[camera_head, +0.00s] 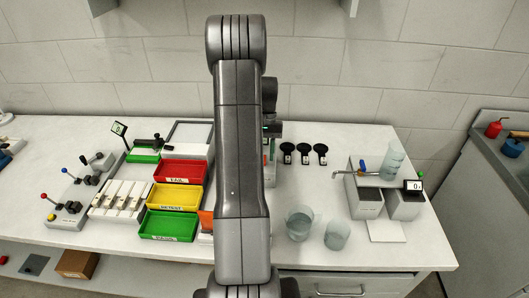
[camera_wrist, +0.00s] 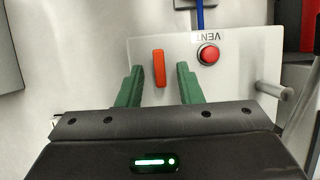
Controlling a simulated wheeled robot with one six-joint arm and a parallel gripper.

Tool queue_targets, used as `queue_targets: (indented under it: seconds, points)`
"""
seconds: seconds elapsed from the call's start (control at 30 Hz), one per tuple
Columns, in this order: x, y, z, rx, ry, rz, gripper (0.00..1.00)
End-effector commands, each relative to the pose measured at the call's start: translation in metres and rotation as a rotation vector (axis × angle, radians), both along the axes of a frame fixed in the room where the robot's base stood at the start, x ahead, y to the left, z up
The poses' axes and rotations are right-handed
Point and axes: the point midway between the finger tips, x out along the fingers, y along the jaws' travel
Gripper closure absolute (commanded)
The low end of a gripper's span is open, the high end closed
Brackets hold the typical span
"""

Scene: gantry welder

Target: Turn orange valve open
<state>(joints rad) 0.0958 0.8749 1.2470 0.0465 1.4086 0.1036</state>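The orange valve handle (camera_wrist: 159,68) shows in the wrist view as a narrow upright bar on a pale panel (camera_wrist: 235,80). My gripper (camera_wrist: 160,80) is open, with its green fingers apart on either side of the handle's lower part.
A red button (camera_wrist: 208,54) marked VENT is close right of the right finger. A metal rod (camera_wrist: 273,91) sticks out further right. In the head view, coloured trays (camera_head: 173,197) stand left of my arm, and glass beakers (camera_head: 299,223) stand right of it.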

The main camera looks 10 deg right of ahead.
Motion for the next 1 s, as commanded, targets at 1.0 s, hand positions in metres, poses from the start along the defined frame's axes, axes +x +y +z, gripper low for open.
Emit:
queue_targets:
  seconds: [1.0]
  points:
    - [0.051,-0.011,0.125,0.000,0.000,0.000,0.67]
